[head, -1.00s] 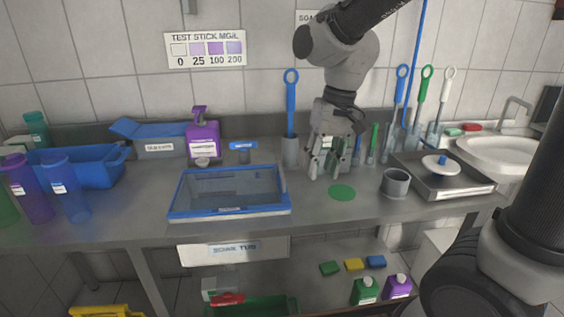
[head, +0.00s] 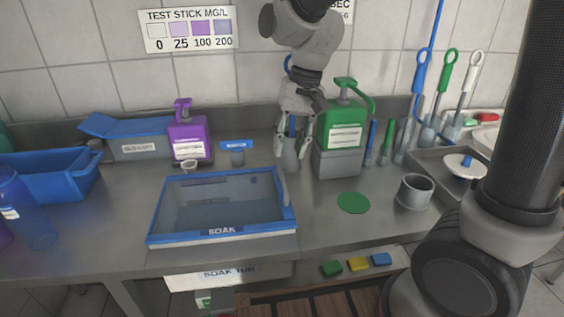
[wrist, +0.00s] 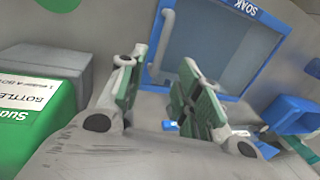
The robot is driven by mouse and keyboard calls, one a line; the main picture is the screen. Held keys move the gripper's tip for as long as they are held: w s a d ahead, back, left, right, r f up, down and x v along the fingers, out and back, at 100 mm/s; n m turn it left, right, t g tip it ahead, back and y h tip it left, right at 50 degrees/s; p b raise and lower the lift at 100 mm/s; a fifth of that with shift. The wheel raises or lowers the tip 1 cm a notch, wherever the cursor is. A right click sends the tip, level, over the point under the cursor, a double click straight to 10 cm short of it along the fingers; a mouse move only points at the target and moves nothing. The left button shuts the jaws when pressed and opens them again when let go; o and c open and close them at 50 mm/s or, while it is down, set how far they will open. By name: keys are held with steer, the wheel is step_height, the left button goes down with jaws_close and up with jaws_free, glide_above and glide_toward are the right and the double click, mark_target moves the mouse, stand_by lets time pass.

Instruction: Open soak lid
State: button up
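The soak tub (head: 222,234) sits on the steel counter, with a blue rim and a SOAK label on its front. A clear greyish panel, which looks like the lid, lies flat across it, with a bar handle (head: 284,187) along its right side. In the wrist view the panel (wrist: 215,45) lies beyond my fingers, with the bar handle (wrist: 164,38) near its left edge. My gripper (head: 288,152) is open and empty, behind and above the tub's back right corner, apart from the handle. Its green-padded fingers (wrist: 162,92) are spread wide in the wrist view.
A green pump bottle (head: 341,127) on a grey block (head: 337,162) stands close right of my gripper. A purple bottle (head: 188,138) and a small blue-labelled holder (head: 237,153) stand behind the tub. A grey cup (head: 414,192) is to the right. The counter before the handle is clear.

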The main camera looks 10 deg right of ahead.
mark_target(282, 175)
steer(key=f, duration=0.3)
steer(key=a+f, duration=0.1)
steer(key=f, duration=0.3)
steer(key=shift+s+a, duration=0.1)
steer(key=shift+a, duration=0.1)
jaws_close()
